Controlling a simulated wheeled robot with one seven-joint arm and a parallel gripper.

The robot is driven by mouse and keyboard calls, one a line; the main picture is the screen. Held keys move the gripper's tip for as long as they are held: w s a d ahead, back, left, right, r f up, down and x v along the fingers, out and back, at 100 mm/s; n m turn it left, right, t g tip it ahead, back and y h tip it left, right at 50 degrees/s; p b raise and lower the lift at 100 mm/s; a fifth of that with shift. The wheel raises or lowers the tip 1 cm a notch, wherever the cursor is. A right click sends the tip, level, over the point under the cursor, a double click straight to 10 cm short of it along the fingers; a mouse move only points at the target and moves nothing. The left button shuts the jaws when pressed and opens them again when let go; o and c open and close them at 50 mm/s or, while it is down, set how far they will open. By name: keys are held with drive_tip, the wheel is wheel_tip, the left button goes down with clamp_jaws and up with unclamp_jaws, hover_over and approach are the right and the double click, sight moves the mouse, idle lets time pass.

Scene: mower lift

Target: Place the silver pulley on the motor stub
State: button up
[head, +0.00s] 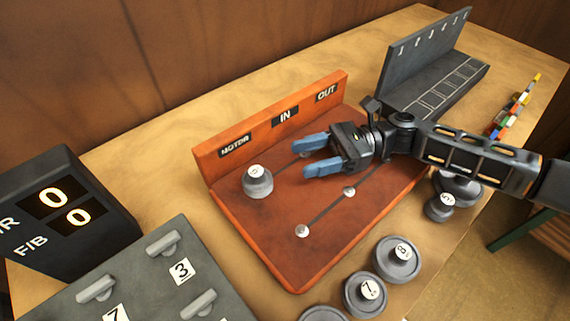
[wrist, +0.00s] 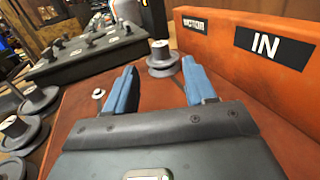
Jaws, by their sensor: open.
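A silver pulley (head: 258,183), stepped and with a white label on top, stands upright on the orange board below the MOTOR sign (head: 235,146). The motor stub itself is not visible; the pulley covers that spot. In the wrist view the pulley (wrist: 163,60) is ahead, beyond the blue fingertips. My gripper (head: 310,155) is open and empty, its two blue fingers pointing left towards the pulley. A clear gap lies between the fingertips and the pulley in the head view. Whether the pulley is fully seated cannot be told.
The orange board (head: 325,235) has small silver pins joined by dark lines, and an upright back wall with signs. Several grey pulleys (head: 397,260) stand along the front edge. A dark lever panel (head: 160,280) and a display (head: 65,210) reading 0 and 0 are at left.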

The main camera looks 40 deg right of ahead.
drive_tip(key=shift+v, duration=1.85)
